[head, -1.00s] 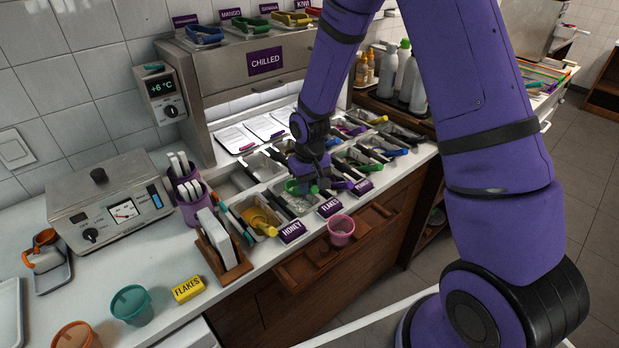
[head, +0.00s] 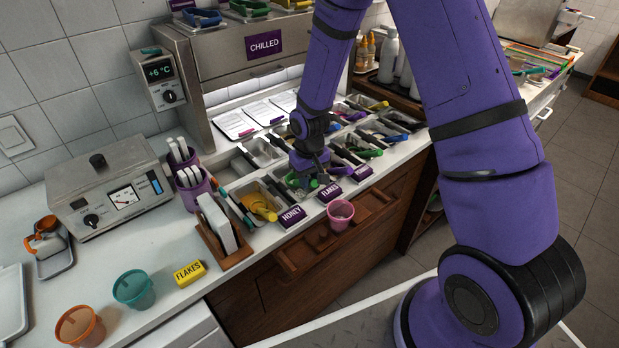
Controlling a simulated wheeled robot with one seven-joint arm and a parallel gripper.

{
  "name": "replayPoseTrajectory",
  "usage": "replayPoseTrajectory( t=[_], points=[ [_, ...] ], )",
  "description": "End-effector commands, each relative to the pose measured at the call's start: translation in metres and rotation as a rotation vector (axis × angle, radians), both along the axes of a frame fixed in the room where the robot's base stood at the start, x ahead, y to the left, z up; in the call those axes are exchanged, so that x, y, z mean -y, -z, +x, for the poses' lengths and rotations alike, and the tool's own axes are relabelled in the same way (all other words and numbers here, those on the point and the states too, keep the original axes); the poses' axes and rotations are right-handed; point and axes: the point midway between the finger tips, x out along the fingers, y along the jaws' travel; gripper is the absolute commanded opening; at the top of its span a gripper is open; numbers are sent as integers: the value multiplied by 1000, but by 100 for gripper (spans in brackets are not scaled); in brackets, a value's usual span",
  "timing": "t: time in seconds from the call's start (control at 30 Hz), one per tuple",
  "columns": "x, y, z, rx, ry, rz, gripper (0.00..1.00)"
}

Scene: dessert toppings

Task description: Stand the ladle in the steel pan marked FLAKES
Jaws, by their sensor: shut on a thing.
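The steel pan marked FLAKES (head: 281,174) stands in the counter row, behind its purple FLAKES sign (head: 330,191). A green ladle (head: 292,180) shows in or just over this pan, at the gripper. My gripper (head: 314,178) reaches down from above and is shut on what looks like the green ladle's handle. The fingers hide much of the ladle and part of the pan. I cannot tell whether the ladle touches the pan's floor.
The HONEY pan with a yellow ladle (head: 259,206) is at the left. More pans with utensils crowd the right. A pink cup (head: 340,214) stands at the open wooden drawer in front. A yellow FLAKES block (head: 190,273) lies on the counter. The chilled cabinet (head: 264,47) rises behind.

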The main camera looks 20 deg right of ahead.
Motion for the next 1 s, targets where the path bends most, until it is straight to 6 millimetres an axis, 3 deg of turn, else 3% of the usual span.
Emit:
replayPoseTrajectory(
  t=[1.0],
  points=[
    [0,9,-1,0,0,0,0]
  ],
)
